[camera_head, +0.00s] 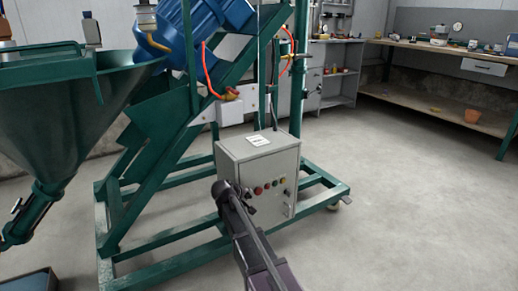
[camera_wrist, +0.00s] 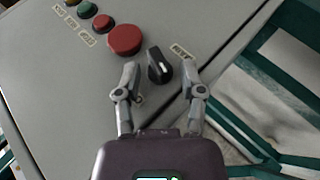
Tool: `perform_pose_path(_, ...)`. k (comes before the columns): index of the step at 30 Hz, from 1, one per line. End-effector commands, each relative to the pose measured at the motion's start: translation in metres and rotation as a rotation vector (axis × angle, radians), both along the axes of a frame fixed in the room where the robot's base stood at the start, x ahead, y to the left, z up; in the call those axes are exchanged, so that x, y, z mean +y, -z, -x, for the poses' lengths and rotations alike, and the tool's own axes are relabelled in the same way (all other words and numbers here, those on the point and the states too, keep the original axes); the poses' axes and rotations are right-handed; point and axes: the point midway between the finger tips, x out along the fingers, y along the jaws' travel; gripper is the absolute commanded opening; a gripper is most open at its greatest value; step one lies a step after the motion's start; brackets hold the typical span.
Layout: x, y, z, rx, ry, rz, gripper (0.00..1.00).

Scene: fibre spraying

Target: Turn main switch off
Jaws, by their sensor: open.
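My gripper (camera_wrist: 161,73) is open, with one grey finger on each side of the knob. I cannot tell whether either finger touches it. In the head view my gripper (camera_head: 234,194) is at the left of the button row on the control box (camera_head: 281,165), partly covering the knob's area.
The box stands on a green steel frame (camera_head: 165,236) beside a green hopper (camera_head: 75,110). Open floor (camera_head: 420,200) lies to the right, before a workbench (camera_head: 440,48).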

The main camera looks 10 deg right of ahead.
Motion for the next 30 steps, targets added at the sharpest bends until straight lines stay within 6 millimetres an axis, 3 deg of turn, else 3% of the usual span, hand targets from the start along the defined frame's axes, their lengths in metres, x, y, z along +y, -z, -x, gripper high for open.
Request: perform_pose_path(30,-0.0079,-0.0058,-0.0033,0.16,0.0,-0.494,0.51)
